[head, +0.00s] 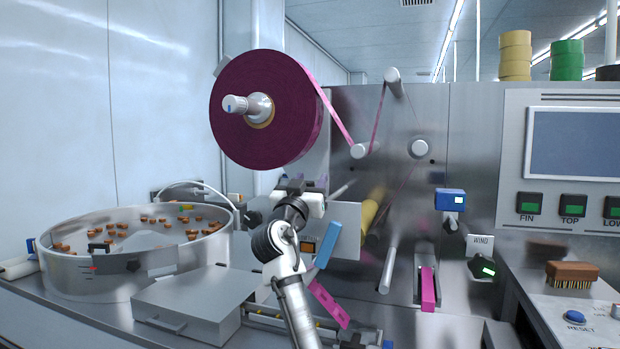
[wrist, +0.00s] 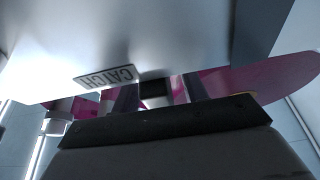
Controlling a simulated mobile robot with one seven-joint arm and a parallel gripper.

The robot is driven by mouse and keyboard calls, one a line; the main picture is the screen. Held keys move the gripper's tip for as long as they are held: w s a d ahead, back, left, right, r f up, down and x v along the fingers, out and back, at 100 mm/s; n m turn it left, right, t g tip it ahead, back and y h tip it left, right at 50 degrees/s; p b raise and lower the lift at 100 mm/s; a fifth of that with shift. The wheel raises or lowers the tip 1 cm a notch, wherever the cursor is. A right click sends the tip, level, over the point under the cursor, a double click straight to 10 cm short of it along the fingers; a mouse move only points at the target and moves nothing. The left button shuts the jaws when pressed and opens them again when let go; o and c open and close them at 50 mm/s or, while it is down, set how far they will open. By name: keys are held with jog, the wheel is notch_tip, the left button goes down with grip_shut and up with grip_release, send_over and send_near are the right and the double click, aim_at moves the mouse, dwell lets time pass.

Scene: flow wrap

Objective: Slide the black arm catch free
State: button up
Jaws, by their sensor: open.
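In the wrist view, a white label reading CATCH (wrist: 106,76) appears upside down on the edge of a pale metal part. A small black block, which looks like the black arm catch (wrist: 152,90), sits beside the label. My gripper (wrist: 160,93) is open, with one dark finger on each side of the block; I cannot tell whether either touches it. In the head view my gripper (head: 302,187) is raised in front of the machine, below the large maroon film reel (head: 262,110). The catch is not distinguishable there, being hidden by my gripper or too small.
A round metal bowl (head: 62,270) with brown pieces stands at left, beside a grey box (head: 195,305). A pale panel (head: 346,222) and a blue bar (head: 328,245) are close right of my arm. Rollers and pink film (head: 335,115) lie above and right.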

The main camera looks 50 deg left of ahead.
grip_shut()
dwell(0.3)
jog(key=shift+a, duration=0.1)
jog(key=s+a, duration=0.1)
jog(key=a, duration=0.2)
jog(key=shift+s+r, duration=0.1)
jog(key=shift+s, duration=0.3)
jog(key=shift+c, duration=2.3)
grip_release()
jog(key=o, duration=0.5)
jog(key=shift+a, duration=0.25)
jog(key=shift+c, duration=0.2)
